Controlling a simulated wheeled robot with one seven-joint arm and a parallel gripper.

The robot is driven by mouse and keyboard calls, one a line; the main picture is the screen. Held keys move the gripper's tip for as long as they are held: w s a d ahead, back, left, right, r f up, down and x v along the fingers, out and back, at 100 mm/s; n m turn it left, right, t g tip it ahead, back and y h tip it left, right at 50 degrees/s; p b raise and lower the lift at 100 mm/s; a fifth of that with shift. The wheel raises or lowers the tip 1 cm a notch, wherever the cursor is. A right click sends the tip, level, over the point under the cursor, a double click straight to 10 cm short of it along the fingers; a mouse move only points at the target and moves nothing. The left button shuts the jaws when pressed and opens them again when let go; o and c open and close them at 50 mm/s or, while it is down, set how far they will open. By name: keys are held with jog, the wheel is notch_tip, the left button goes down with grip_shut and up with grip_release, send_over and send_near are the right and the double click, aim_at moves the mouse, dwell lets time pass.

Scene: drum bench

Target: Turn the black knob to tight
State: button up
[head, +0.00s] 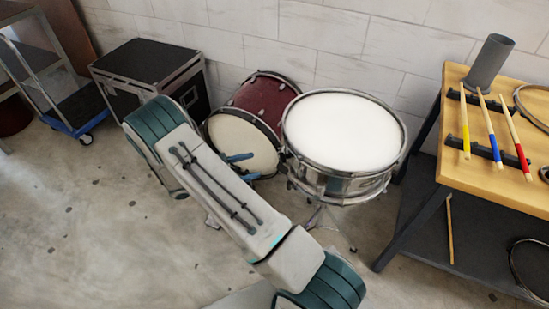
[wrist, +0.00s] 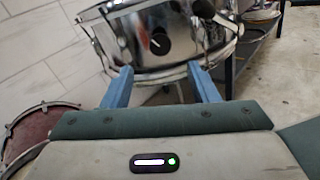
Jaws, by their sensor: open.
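The snare drum (head: 345,135) has a white head and a chrome shell, and stands on a stand. In the wrist view its shell (wrist: 110,38) fills the upper middle. A round black knob (wrist: 161,41) with a short white pointer mark is on the shell; the mark points to the upper left or lower right, I cannot tell which. My gripper (wrist: 161,84) has its blue fingers spread apart, empty, short of the shell and below the knob in the picture. My gripper (head: 245,167) also shows left of the drum in the head view. The knob is not visible there.
A second dark round part (wrist: 206,11) sits on the shell, up and right of the knob. A red bass drum (head: 262,98) stands behind my gripper. A wooden bench (head: 490,185) with colored sticks is at right. A black case (head: 150,62) stands at the back left.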

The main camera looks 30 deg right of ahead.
aim_at(280, 158)
jog(key=d, duration=0.5)
jog(key=s+d, duration=0.1)
jog(key=d, duration=0.2)
jog(key=shift+d, duration=0.25)
jog(key=c, duration=1)
